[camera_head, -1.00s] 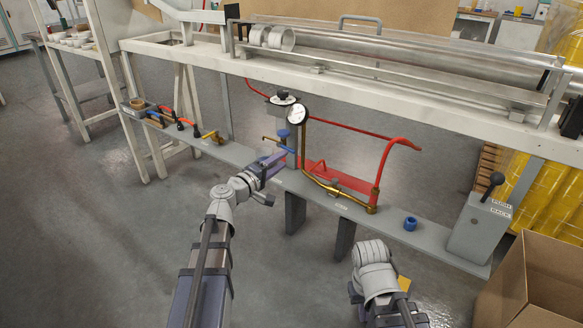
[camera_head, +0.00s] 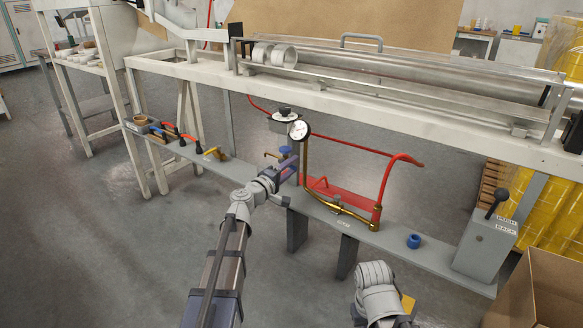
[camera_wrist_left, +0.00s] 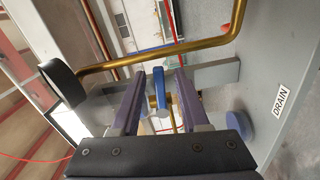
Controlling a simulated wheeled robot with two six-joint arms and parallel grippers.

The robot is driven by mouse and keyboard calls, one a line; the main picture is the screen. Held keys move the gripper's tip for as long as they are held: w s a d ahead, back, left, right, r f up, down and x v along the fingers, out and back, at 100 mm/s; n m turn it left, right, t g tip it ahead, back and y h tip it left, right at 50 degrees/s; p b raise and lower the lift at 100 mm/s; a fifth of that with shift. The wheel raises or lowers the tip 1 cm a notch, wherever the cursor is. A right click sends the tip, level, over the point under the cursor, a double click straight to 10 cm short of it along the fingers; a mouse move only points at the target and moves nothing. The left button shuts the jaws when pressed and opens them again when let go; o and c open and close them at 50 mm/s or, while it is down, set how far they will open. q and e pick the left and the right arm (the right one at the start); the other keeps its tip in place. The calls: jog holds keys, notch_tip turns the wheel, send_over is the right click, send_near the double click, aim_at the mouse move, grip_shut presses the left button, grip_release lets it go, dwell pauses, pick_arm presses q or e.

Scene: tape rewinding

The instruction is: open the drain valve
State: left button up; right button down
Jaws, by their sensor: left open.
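A blue valve handle (camera_head: 285,150) sits on brass fittings beside the grey post with the gauge. In the left wrist view a blue handle (camera_wrist_left: 159,88) on a brass body stands between the two fingers of my left gripper (camera_wrist_left: 159,95). The fingers are open, one on each side, with a visible gap to the handle. A white DRAIN label (camera_wrist_left: 283,98) is on the grey surface at right, near a round blue part (camera_wrist_left: 239,125). In the head view my left gripper (camera_head: 284,172) is just below the blue handle and partly hides the fittings. My right gripper's fingers are not visible.
A brass pipe (camera_wrist_left: 150,57) crosses just beyond the fingers. A round gauge (camera_head: 299,130) and a red pipe (camera_head: 390,185) rise from the grey bench. A blue ring (camera_head: 413,241) lies on the bench. A cardboard box (camera_head: 540,295) stands at lower right.

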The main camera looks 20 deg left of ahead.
pick_arm(q)
jog(key=shift+w+d, duration=0.1)
jog(key=shift+w, duration=0.05)
grip_shut()
dwell(0.5)
